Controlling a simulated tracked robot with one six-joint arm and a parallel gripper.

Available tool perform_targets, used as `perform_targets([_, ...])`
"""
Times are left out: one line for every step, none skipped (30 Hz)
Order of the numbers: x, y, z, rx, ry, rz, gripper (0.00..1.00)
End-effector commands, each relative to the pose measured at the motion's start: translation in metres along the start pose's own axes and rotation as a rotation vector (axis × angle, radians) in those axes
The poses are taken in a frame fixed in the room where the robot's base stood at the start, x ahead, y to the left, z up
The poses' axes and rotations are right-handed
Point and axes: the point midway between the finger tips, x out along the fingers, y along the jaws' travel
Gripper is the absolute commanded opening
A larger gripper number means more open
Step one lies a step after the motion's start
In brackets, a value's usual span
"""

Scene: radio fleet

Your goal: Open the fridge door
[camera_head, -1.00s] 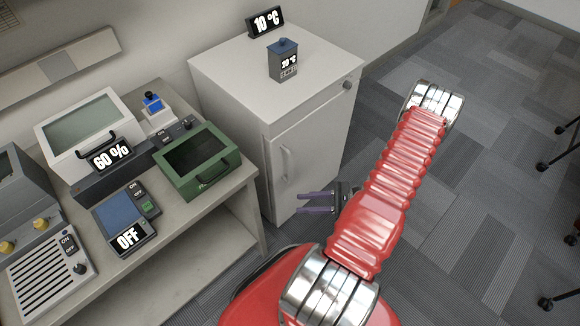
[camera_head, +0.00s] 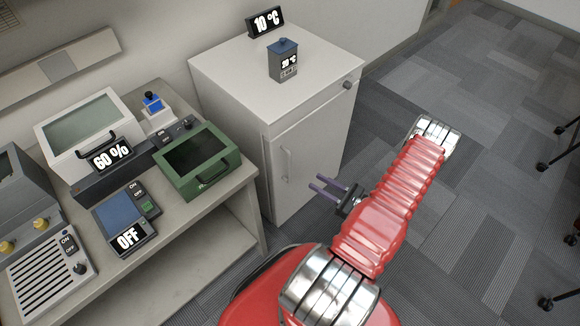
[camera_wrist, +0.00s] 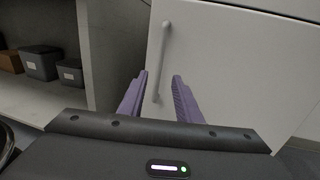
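The fridge is a white cabinet (camera_head: 225,75) with its door (camera_head: 310,148) shut, in the middle of the head view. A vertical bar handle (camera_head: 286,164) is on the left side of the door. My gripper (camera_head: 318,186) is in front of the door, to the right of the handle in the head view, with its purple fingers apart and empty. In the wrist view the handle (camera_wrist: 161,62) stands ahead of and between the open fingers (camera_wrist: 158,82), its lower end between the tips. I cannot tell how far the fingers are from it.
A 10 °C display (camera_head: 266,21) and a small dark box (camera_head: 283,60) stand on the fridge. A workbench (camera_head: 225,194) with several devices, including a green-lidded box (camera_head: 196,160), is to the left. Carpeted floor (camera_head: 480,130) to the right is open.

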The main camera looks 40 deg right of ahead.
Motion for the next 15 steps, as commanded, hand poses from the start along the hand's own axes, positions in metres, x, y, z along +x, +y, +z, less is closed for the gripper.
perform_targets([0.002, 0.0, 0.0, 0.0, 0.0, 0.002, 0.31])
perform_targets([0.003, 0.0, 0.0, 0.0, 0.0, 0.002, 0.31])
perform_targets([0.006, 0.001, 0.0, 0.0, 0.0, 0.003, 0.31])
perform_targets([0.008, 0.001, 0.0, 0.0, 0.0, 0.003, 0.31])
perform_targets([0.01, 0.001, 0.0, 0.0, 0.0, 0.003, 0.31])
perform_targets([0.013, 0.001, 0.0, 0.0, 0.0, 0.003, 0.31])
perform_targets([0.017, 0.001, 0.0, 0.0, 0.0, 0.004, 0.31])
perform_targets([0.02, 0.001, 0.0, 0.0, 0.0, 0.005, 0.31])
perform_targets([0.025, 0.001, 0.0, 0.0, 0.0, 0.004, 0.31])
perform_targets([0.028, 0.001, 0.0, 0.0, 0.0, 0.004, 0.31])
perform_targets([0.032, 0.001, 0.0, 0.0, 0.0, 0.005, 0.31])
perform_targets([0.037, 0.001, 0.0, 0.0, 0.0, 0.004, 0.31])
perform_targets([0.041, 0.001, 0.0, 0.0, 0.0, 0.005, 0.31])
perform_targets([0.045, 0.001, 0.0, 0.0, 0.0, 0.005, 0.31])
perform_targets([0.05, 0.001, 0.0, 0.0, 0.0, 0.005, 0.31])
